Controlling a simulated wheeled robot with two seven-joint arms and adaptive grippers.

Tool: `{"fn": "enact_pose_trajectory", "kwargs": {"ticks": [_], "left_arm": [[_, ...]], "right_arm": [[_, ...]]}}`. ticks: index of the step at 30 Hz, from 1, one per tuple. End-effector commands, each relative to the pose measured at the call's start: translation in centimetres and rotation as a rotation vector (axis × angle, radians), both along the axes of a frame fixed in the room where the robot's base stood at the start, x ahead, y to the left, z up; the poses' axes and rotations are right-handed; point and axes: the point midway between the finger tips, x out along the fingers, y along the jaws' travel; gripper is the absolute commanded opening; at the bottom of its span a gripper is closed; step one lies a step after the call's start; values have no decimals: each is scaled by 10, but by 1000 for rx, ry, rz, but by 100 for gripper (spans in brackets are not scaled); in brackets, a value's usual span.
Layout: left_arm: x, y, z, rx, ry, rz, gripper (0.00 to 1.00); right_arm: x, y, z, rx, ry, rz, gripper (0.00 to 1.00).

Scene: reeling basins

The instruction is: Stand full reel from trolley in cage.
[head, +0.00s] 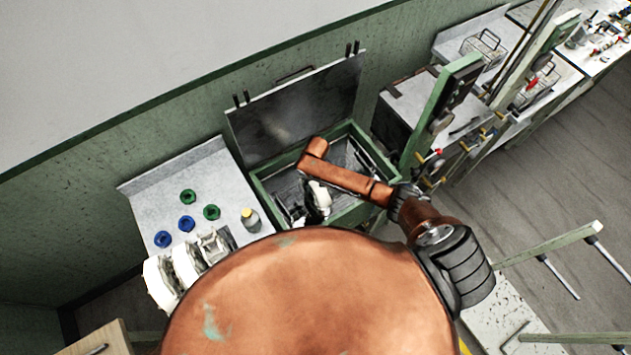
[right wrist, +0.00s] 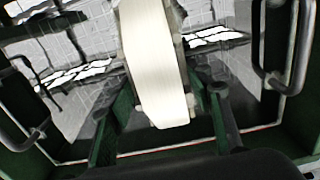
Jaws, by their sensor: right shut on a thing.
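A white full reel (head: 320,196) is inside the green cage (head: 262,196), whose grey lid stands open. I cannot tell whether the reel touches the cage floor. More white reels (head: 160,284) stand at the left, partly hidden by my body; what bears them is hidden. My left gripper is not in view.
Left of the cage, a grey bench (head: 200,168) holds blue and green spools (head: 187,224) and a yellow-capped jar (head: 250,219). The raised lid (head: 300,110) stands behind the cage. A green upright post (head: 430,115) and machinery are close on the right.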

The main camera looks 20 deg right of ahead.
Motion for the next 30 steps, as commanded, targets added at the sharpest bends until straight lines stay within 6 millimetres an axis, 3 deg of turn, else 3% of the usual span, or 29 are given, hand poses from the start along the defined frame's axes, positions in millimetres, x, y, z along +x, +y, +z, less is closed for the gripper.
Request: {"fn": "enact_pose_trajectory", "kwargs": {"ticks": [1, 10, 21, 30], "left_arm": [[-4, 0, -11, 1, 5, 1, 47], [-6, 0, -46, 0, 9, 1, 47], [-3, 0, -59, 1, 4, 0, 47], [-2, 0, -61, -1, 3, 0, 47]], "right_arm": [[0, 0, -11, -1, 0, 0, 18], [1, -1, -43, -1, -1, -1, 18], [0, 0, -74, 0, 0, -2, 18], [1, -1, -78, 0, -1, -1, 18]]}}
